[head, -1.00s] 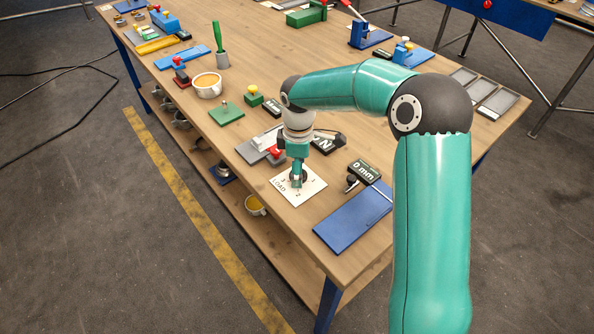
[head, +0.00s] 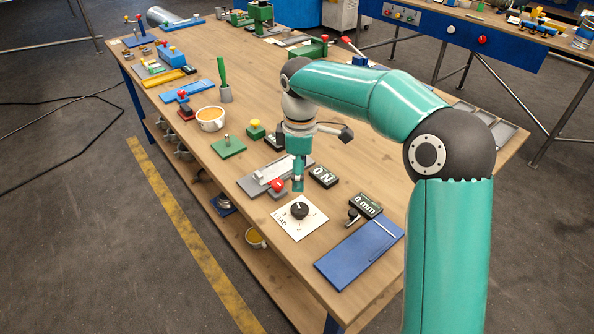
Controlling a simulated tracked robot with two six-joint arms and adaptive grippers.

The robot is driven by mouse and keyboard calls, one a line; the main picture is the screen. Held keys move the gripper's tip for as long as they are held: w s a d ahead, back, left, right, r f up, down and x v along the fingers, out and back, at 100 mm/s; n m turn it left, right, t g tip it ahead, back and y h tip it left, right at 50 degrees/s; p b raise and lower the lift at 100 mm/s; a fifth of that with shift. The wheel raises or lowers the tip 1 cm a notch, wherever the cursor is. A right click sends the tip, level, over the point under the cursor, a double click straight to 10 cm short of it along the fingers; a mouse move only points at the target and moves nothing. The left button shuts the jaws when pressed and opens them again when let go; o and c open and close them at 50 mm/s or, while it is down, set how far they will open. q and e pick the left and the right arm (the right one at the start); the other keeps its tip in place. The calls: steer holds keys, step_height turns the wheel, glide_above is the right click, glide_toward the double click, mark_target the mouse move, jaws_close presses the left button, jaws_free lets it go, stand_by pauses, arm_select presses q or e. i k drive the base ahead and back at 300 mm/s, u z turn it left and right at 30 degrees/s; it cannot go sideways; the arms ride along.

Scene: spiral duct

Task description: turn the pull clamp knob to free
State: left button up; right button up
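A black rotary knob (head: 299,210) stands on a white LOAD plate (head: 302,229) with the numbers 1, 2 and 3 around it. A red knob (head: 277,185) sits on a grey fixture (head: 258,180) just left of my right gripper. A small dark knob (head: 353,215) stands beside the 0 mm display. I cannot read a clamp label or a free mark on any of them. My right gripper (head: 298,187) points down, above and behind the LOAD knob and apart from it. Its fingers are too small and edge-on to tell open from shut. My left gripper is out of view.
Two displays, one with an N (head: 323,177) and one reading 0 mm (head: 368,205), stand right of the gripper. A blue plate (head: 350,262) lies at the near edge.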

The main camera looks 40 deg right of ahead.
mark_target(277, 184)
steer(key=k, duration=1)
